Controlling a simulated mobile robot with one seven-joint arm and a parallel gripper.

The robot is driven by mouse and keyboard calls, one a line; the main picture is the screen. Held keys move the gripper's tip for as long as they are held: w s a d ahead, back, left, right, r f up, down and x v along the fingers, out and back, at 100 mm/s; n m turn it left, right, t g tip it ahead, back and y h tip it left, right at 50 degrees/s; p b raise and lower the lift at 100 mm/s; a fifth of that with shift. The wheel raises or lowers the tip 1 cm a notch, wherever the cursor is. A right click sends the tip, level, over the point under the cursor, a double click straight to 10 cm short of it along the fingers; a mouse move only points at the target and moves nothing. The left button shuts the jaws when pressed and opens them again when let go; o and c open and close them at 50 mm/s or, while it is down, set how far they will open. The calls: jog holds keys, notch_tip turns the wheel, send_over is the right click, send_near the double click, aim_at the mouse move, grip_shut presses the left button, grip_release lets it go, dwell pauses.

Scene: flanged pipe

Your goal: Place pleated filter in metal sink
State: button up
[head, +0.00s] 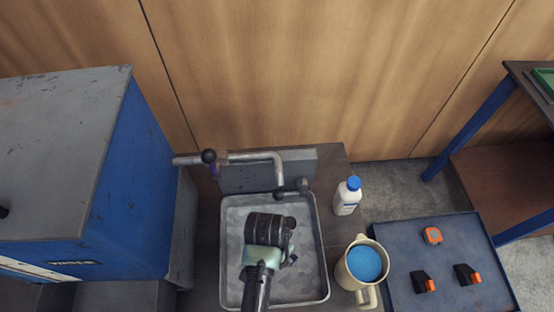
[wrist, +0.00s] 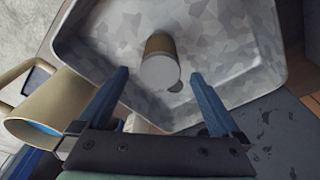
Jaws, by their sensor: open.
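The pleated filter (wrist: 161,64), a short cylinder with a brownish side and a grey end, is inside the metal sink (wrist: 240,55) in the wrist view. It appears to rest on the sink floor near the drain. My gripper (wrist: 160,76) is open, its two blue fingers apart on either side of the filter in the picture and not visibly touching it. In the head view my arm hangs over the metal sink (head: 324,262) and hides the filter and my fingertips.
A faucet (head: 255,157) reaches over the sink's back edge. A white bottle with a blue cap (head: 347,197) and a beige jug with blue contents (head: 364,264) stand to the right. A blue cabinet (head: 130,165) is at left. Several orange-black items lie on a dark blue surface (head: 455,247).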

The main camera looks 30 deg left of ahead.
jog(key=shift+s+r, duration=0.15)
jog(key=shift+r, duration=0.7)
jog(key=shift+s+r, duration=0.1)
jog(key=shift+r, duration=0.7)
